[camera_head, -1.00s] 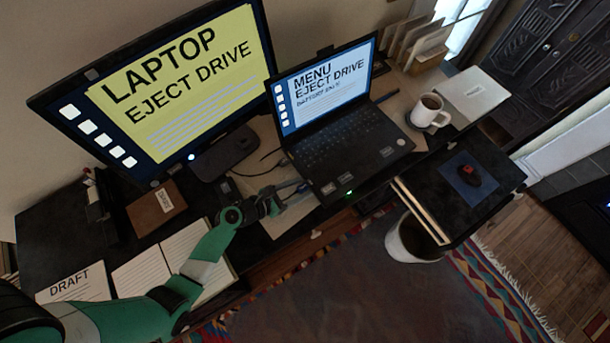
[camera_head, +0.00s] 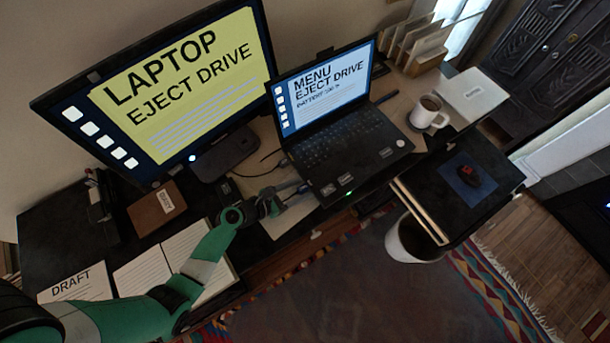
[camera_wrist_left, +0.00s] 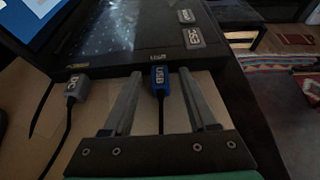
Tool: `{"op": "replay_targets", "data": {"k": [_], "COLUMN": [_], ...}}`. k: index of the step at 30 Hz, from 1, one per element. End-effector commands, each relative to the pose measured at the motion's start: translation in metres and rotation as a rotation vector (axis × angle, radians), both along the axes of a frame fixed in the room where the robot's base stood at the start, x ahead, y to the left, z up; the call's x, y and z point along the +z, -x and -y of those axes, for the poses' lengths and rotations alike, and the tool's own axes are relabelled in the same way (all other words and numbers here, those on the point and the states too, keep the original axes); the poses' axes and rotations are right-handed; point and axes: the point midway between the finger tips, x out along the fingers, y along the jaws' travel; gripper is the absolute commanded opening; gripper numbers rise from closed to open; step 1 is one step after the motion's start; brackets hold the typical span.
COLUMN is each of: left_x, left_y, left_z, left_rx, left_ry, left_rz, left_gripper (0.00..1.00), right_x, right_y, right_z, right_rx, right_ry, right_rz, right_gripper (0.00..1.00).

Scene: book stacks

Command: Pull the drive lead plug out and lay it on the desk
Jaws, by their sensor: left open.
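The laptop (camera_head: 345,145) stands open on the desk (camera_head: 285,222). In the left wrist view, a blue plug (camera_wrist_left: 160,82) marked USB sits at the laptop's near edge (camera_wrist_left: 150,62), with a dark cable running back from it. A grey plug (camera_wrist_left: 74,90) sits at the same edge to its left; its label is hard to read. Which one is the drive lead is not spelled out. My left gripper (camera_wrist_left: 159,76) is open, with one finger on each side of the blue plug and gaps showing. In the head view my left gripper (camera_head: 287,190) is beside the laptop's left corner.
A monitor (camera_head: 180,85) reading "LAPTOP EJECT DRIVE" stands behind. An open notebook (camera_head: 160,262) lies under my left arm. A brown "DIARY" book (camera_head: 156,208) lies further left. A mug (camera_head: 428,113) stands right of the laptop. A bin (camera_head: 410,240) is below the desk.

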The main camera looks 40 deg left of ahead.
Motion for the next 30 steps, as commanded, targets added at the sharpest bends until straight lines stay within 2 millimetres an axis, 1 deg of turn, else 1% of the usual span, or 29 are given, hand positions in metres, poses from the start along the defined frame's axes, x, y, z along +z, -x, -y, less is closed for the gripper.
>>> {"op": "replay_targets", "data": {"k": [2, 3, 5, 9, 11, 12, 30], "left_x": [0.0000, 0.0000, 0.0000, 0.0000, 0.0000, 0.0001, 0.0001], "left_y": [-0.0001, -0.0001, -0.0001, 0.0000, 0.0000, 0.0000, 0.0000], "left_z": [0.0000, 0.0000, 0.0000, 0.0000, 0.0000, 0.0000, 0.0000], "left_rx": [0.000, 0.000, 0.000, 0.000, 0.000, 0.000, 0.000], "left_ry": [0.000, 0.000, 0.000, 0.000, 0.000, 0.000, 0.000], "left_rz": [0.000, 0.000, 0.000, 0.000, 0.000, 0.000, 0.000], "left_gripper": [0.57, 0.49, 0.39, 0.13, 0.03, 0.00, 0.00], "right_x": [-0.0002, -0.0002, -0.0002, -0.0001, -0.0001, -0.0001, -0.0001], "right_y": [-0.0001, -0.0001, -0.0001, 0.0000, 0.0000, 0.0000, 0.0000], "right_z": [0.0000, 0.0000, 0.0000, 0.0000, 0.0000, 0.0000, 0.0000], "right_rx": [0.000, 0.000, 0.000, 0.000, 0.000, 0.000, 0.000], "right_ry": [0.000, 0.000, 0.000, 0.000, 0.000, 0.000, 0.000], "right_rz": [0.000, 0.000, 0.000, 0.000, 0.000, 0.000, 0.000], "right_gripper": [0.50, 0.50, 0.50, 0.50, 0.50, 0.50, 0.50]}}
